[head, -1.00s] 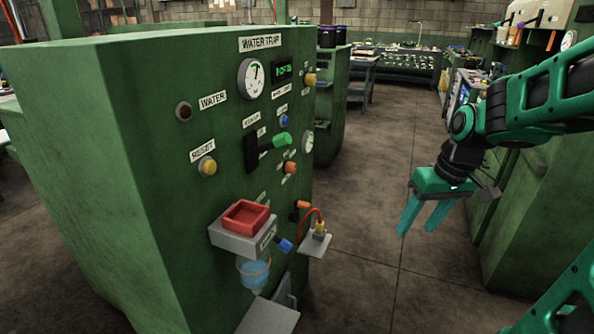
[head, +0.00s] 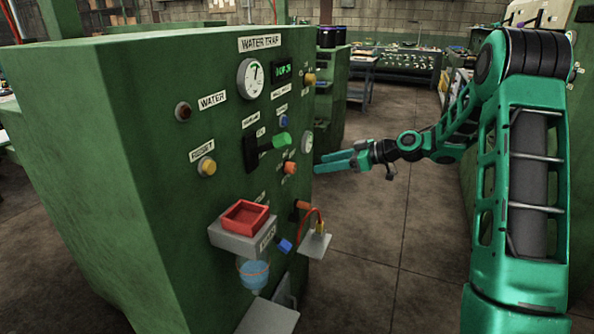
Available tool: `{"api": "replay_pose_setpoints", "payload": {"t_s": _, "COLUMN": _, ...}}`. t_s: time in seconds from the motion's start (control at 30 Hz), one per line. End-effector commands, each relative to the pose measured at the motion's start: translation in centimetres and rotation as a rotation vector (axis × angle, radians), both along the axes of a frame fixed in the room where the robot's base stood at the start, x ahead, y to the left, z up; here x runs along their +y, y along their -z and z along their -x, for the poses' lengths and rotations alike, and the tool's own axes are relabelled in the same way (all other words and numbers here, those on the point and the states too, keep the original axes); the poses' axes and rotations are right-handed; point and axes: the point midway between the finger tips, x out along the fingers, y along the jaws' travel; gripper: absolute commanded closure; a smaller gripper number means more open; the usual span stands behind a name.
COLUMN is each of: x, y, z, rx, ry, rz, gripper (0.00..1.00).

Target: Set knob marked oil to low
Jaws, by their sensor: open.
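The green machine panel (head: 160,230) headed "WATER TRAP" carries several knobs and buttons. I cannot read a label saying oil in the head view. An orange knob (head: 290,168) sits on the right part of the panel, with a small label too blurred to read. A blue knob (head: 284,121) is above it, and a yellow-orange knob (head: 310,79) is near the top right edge. My gripper (head: 319,163) is open and empty. Its fingers point left toward the panel's right edge, close to the orange knob's height. I see no contact with any knob.
Below are a red tray (head: 246,215) on a grey shelf, a small grey shelf (head: 315,243) with an orange cable, and a blue knob (head: 285,245). Concrete floor (head: 400,230) is open to the right.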

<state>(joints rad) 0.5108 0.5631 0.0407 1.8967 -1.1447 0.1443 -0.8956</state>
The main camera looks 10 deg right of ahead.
Motion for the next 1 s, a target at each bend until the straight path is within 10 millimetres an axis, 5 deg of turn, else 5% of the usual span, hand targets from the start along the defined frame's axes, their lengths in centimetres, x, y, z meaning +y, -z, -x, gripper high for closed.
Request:
{"api": "replay_pose_setpoints", "payload": {"t_s": 0.7, "x": 7.0, "y": 3.5, "z": -5.2, "rx": -0.011, "ry": -0.006, "rz": -0.009, "gripper": 0.5}}
{"api": "replay_pose_setpoints", "payload": {"t_s": 1.0, "x": 8.2, "y": 4.0, "z": -6.1, "rx": -0.013, "ry": -0.005, "rz": -0.008, "gripper": 0.5}}
